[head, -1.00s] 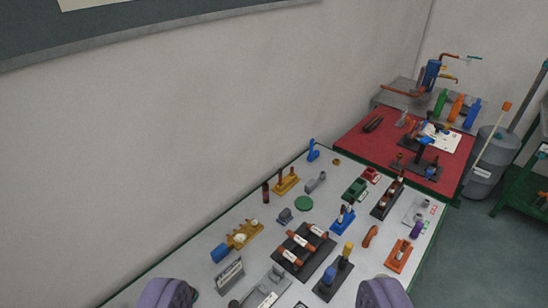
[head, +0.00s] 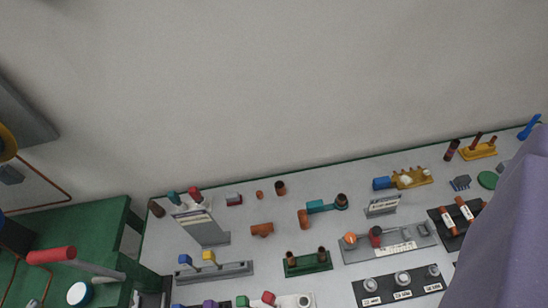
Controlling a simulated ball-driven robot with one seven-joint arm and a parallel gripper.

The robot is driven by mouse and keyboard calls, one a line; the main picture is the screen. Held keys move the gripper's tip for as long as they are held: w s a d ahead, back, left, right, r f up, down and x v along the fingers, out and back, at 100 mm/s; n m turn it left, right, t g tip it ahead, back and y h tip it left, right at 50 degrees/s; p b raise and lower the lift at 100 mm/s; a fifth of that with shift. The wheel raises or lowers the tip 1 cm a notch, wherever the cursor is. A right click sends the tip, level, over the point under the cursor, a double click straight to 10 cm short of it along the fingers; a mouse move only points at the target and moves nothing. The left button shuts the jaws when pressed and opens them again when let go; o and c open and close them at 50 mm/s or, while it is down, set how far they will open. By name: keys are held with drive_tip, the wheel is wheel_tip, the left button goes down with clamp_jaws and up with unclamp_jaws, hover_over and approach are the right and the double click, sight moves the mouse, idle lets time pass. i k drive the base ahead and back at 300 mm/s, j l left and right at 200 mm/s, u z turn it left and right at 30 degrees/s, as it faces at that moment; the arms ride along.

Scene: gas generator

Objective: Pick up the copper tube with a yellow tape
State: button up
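Several copper-coloured tubes lie or stand on the pale table in the head view. One short copper tube (head: 304,219) stands upright near the middle, and a copper fitting (head: 262,229) lies to its left. Another copper piece (head: 280,188) stands farther back. Two labelled copper tubes (head: 466,210) rest on a black holder at the right. I cannot make out yellow tape on any tube. A large smooth purple part of mine covers the lower right and hides that end of the table. No gripper fingertips show.
A green bench (head: 78,227) with a red-handled tool (head: 52,256) stands at the left. A grey stand (head: 213,272) holds blue and yellow pieces. A green block (head: 307,263) and a black labelled rack (head: 400,286) are in front. The wall rises behind the table.

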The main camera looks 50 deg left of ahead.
sight(290, 258)
drive_tip(key=k+j+u, duration=0.1)
drive_tip(key=k+u, duration=0.2)
drive_tip(key=k+j+u, duration=0.2)
drive_tip(key=k+u, duration=0.15)
drive_tip(key=k+l, duration=0.1)
drive_tip(key=k, duration=0.4)
drive_tip(key=u, duration=0.15)
drive_tip(key=i+l+u, duration=0.15)
drive_tip(key=l+u, duration=0.15)
drive_tip(key=i+l+u, duration=0.1)
drive_tip(key=l+u, duration=0.25)
drive_tip(key=i+l+u, duration=0.1)
drive_tip(key=l+u, duration=0.2)
drive_tip(key=i+l, duration=0.15)
drive_tip(key=l, duration=0.3)
drive_tip(key=i+l+u, duration=0.1)
drive_tip(key=l, duration=0.35)
drive_tip(key=i+l, duration=0.15)
drive_tip(key=l, duration=0.3)
drive_tip(key=i+l+u, duration=0.1)
drive_tip(key=l, duration=0.35)
drive_tip(key=i+l, duration=0.15)
drive_tip(key=l, duration=0.3)
